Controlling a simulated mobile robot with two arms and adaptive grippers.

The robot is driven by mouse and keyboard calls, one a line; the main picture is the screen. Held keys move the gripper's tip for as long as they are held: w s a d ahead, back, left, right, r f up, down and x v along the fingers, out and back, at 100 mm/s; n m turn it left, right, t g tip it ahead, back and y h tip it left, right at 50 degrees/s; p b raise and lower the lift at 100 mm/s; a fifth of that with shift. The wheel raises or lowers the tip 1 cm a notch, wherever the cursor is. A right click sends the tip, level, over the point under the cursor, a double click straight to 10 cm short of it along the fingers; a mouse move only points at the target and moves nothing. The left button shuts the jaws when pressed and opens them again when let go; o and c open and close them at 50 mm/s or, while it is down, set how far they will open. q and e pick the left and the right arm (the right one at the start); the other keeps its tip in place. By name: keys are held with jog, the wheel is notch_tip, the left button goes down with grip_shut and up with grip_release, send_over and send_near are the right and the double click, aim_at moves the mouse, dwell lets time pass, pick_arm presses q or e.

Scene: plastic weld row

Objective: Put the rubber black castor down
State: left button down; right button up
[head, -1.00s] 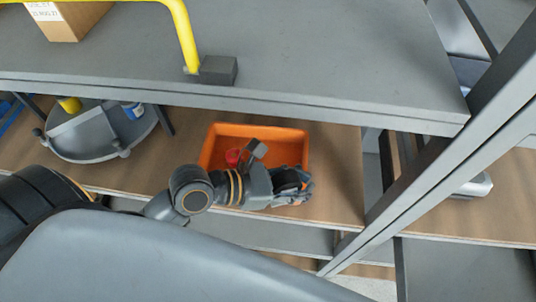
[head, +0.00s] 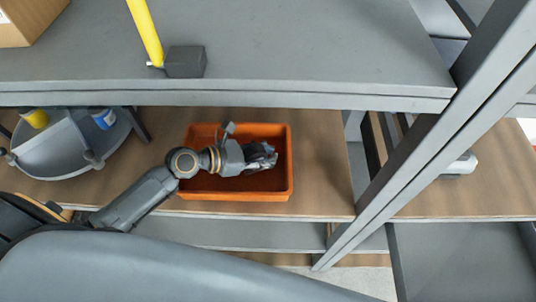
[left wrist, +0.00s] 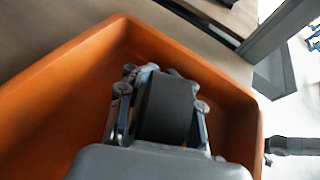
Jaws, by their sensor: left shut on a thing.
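My left gripper (head: 266,158) is over the orange bin on the wooden shelf, its fingers within the bin's outline. In the left wrist view the left gripper (left wrist: 158,105) is shut on the black castor (left wrist: 166,108), whose dark, broad wheel face shows between the fingers. The bin's floor shows around it; I cannot tell whether the castor touches the floor. In the head view the castor is mostly hidden by the fingers. My right gripper is not in view.
The orange bin (head: 238,196) has raised walls around the gripper. A grey divided round tray (head: 62,155) with a yellow and a blue-white item stands to the left. A grey shelf (head: 270,50) overhangs behind, and a grey upright post (head: 430,150) stands to the right.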

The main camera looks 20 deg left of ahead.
pick_arm(q)
jog(key=shift+f, duration=0.2)
jog(key=shift+f, duration=0.15)
jog(key=c, duration=0.9)
grip_release()
jog(key=b+v, duration=0.1)
jog(key=v, duration=0.9)
jog(key=shift+s+a+b, duration=0.25)
jog(key=shift+a+b, duration=0.1)
jog(key=shift+s+a+r, duration=0.35)
jog(key=shift+a+r, duration=0.05)
